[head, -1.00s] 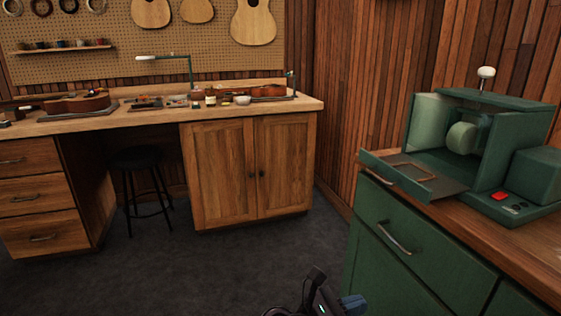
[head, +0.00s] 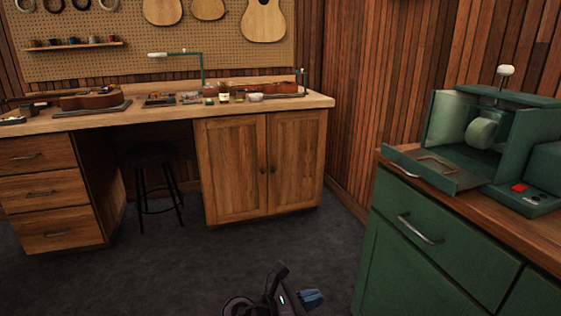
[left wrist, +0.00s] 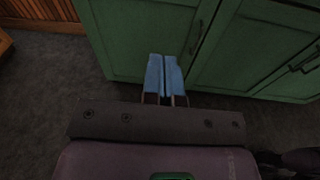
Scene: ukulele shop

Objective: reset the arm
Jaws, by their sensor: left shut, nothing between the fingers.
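My left gripper (head: 312,299) shows at the bottom of the head view, low over the dark floor and left of the green cabinet. In the left wrist view its two blue fingers (left wrist: 164,76) are together with nothing between them. They point toward the green cabinet doors (left wrist: 145,35), and I cannot tell how far off those are. My right gripper is in neither view.
The green cabinet (head: 425,240) stands at right with a green machine (head: 535,137) on its wooden top. A wooden workbench (head: 165,115) with ukulele bodies and small items runs along the back. A black stool (head: 153,157) stands under it. The floor (head: 190,265) between is clear.

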